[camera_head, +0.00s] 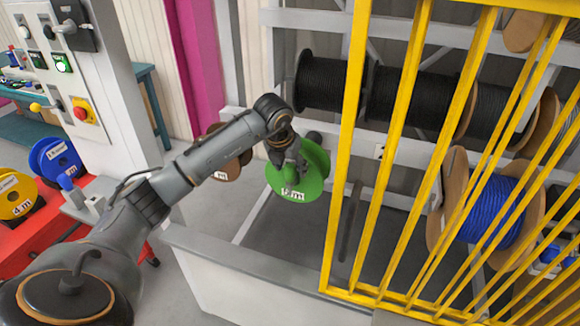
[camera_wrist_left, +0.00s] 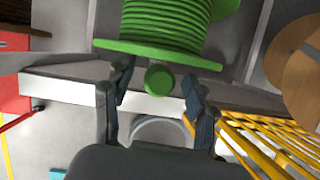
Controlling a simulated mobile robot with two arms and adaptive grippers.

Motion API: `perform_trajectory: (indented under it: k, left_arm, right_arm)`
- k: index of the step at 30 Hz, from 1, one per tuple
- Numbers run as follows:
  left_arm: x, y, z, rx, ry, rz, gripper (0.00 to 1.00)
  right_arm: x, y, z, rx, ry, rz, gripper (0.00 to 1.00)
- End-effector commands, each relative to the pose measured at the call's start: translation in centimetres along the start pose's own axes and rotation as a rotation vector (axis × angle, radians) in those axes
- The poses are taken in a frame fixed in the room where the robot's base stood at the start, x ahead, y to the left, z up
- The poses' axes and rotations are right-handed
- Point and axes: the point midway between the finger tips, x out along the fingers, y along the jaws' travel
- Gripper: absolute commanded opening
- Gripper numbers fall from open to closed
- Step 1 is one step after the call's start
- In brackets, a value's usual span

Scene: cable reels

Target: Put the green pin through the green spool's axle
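The green spool (camera_head: 316,168) is in the middle of the head view, with a white length label on its near face. In the left wrist view the green spool (camera_wrist_left: 180,22) fills the top middle. A round green end (camera_wrist_left: 158,78), which looks like the green pin, shows just below the spool's flange. I cannot tell how far it runs into the axle. My left gripper (camera_head: 291,166) is in front of the spool's near face. Its fingers stand apart on both sides of the green end, with gaps visible. My right gripper is not in view.
A yellow barred guard (camera_head: 345,150) stands right of the spool. Behind it are black reels (camera_head: 408,97) and a blue cable reel (camera_head: 492,210). A low pale wall (camera_head: 235,275) is in front. A brown reel (camera_head: 229,168) is left of the spool, partly behind my arm.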

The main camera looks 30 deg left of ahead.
Motion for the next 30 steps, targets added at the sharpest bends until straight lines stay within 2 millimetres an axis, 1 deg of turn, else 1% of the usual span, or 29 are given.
perform_trajectory:
  k: [5,8,11,18,21,25,27,30]
  left_arm:
    - [-0.1,0.0,0.0,0.000,0.000,0.000,0.56]
    - [-0.6,0.0,0.1,0.001,-0.002,0.000,0.56]
    - [-2.0,0.0,0.1,0.000,-0.004,-0.001,0.56]
    - [-7.2,0.0,0.2,0.001,-0.006,-0.001,0.56]
    - [-9.1,0.0,0.1,0.001,-0.004,0.000,0.56]
    - [-10.9,0.0,0.1,0.000,-0.002,0.000,0.56]
    - [-11.5,0.0,0.1,0.001,-0.002,0.000,0.56]
    - [-11.9,0.0,0.0,0.000,0.000,0.001,0.56]
  right_arm:
    - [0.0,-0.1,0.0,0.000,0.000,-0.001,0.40]
    - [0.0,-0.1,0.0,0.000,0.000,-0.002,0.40]
    - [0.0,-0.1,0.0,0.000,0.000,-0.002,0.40]
    - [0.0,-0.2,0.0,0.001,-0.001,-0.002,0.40]
    - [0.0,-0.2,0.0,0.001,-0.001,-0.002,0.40]
    - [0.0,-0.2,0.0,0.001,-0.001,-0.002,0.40]
    - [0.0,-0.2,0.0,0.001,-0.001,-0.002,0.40]
    - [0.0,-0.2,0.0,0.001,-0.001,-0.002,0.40]
